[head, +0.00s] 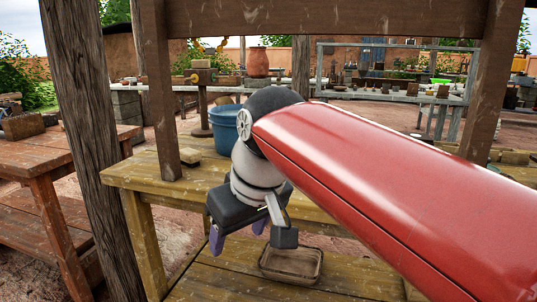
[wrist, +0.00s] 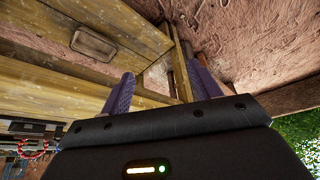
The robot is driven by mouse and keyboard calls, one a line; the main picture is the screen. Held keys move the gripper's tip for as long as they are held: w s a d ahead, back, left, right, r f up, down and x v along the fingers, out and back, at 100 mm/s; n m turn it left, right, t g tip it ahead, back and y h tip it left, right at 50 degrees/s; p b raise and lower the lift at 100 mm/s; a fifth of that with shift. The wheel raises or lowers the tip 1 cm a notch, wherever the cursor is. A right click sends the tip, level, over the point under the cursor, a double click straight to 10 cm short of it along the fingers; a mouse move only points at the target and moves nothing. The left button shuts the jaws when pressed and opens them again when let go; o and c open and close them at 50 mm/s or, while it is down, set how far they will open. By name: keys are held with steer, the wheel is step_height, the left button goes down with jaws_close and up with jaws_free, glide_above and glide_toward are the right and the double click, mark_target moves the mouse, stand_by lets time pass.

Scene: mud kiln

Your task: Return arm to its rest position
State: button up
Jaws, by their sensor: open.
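My arm comes in from the right as a large red link and ends in a grey wrist. My gripper (head: 238,238) hangs down in the head view, in front of the wooden table's edge. Its purple fingers are apart with nothing between them. In the wrist view the gripper (wrist: 162,82) shows both purple fingers spread, with ground and a table leg behind. A shallow rectangular tray (head: 290,265) lies on the lower wooden surface, just right of and below the gripper. The tray also shows in the wrist view (wrist: 93,44), apart from the fingers.
The wooden table (head: 135,178) has an upright post and a top beam close around the arm. A thick post (head: 80,130) stands at left, with a reddish bench (head: 50,165) beyond. A blue bucket (head: 223,125) is behind the wrist. A clay pot (head: 257,62) stands farther back.

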steer(key=s+d+f+m+t+h, duration=0.1)
steer(key=s+d+f+m, duration=0.3)
steer(key=d+f, duration=0.4)
steer(key=s+d+f+m+h, duration=0.2)
steer(key=s+d+f+m, duration=0.2)
steer(key=d+f, duration=0.4)
steer(key=s+d, duration=0.1)
steer(key=d, duration=0.2)
steer(key=shift+s+d+f+t, duration=0.25)
steer(key=shift+d+t, duration=0.15)
